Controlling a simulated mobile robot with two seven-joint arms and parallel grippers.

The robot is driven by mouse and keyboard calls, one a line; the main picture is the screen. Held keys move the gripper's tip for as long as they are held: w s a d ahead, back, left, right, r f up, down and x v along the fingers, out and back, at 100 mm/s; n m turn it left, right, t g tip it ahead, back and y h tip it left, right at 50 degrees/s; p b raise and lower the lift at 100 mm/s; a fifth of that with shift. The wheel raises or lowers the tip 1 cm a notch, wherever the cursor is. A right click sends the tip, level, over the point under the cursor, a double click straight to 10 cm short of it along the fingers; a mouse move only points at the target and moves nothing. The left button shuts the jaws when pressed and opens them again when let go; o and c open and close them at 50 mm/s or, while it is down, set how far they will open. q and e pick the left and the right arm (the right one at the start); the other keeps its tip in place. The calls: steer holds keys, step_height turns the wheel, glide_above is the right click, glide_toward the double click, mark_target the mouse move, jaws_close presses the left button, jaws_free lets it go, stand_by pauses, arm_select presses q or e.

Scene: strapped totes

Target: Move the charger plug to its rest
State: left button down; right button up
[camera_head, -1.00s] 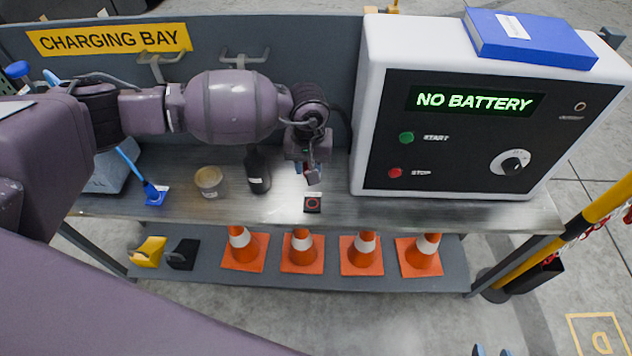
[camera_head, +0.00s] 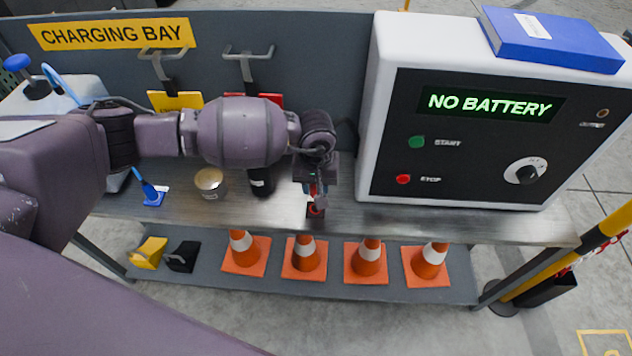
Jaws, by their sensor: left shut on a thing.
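My left gripper (camera_head: 315,190) points down over the front part of the bench, left of the charger cabinet. It is shut on a small dark thing with some red on it, which I take to be the charger plug; the fingers hide most of it. Right below is a small black square pad with a red ring (camera_head: 316,210), which looks like the rest. The plug is over or at the pad; I cannot tell whether they touch. My right gripper is out of view.
The white charger cabinet (camera_head: 380,130) reads NO BATTERY, with a blue box (camera_head: 560,45) on top. A tin (camera_head: 209,180), a dark bottle (camera_head: 261,181) and a blue brush (camera_head: 148,188) stand left on the bench (camera_head: 450,220). Orange cones (camera_head: 305,260) stand on the lower shelf.

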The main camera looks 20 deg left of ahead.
arm_select(q)
step_height(320, 180, down, 2)
steer(key=shift+s+f+b, duration=0.1)
steer(key=shift+f+b, duration=0.1)
steer(key=shift+b, duration=0.2)
steer(key=shift+f+b, duration=0.5)
steer(key=shift+f, duration=0.85)
steer(key=shift+f+b, duration=0.3)
steer(key=shift+f, duration=0.25)
stand_by(1.2)
steer(key=c, duration=0.7)
jaws_free()
steer(key=shift+c, duration=0.2)
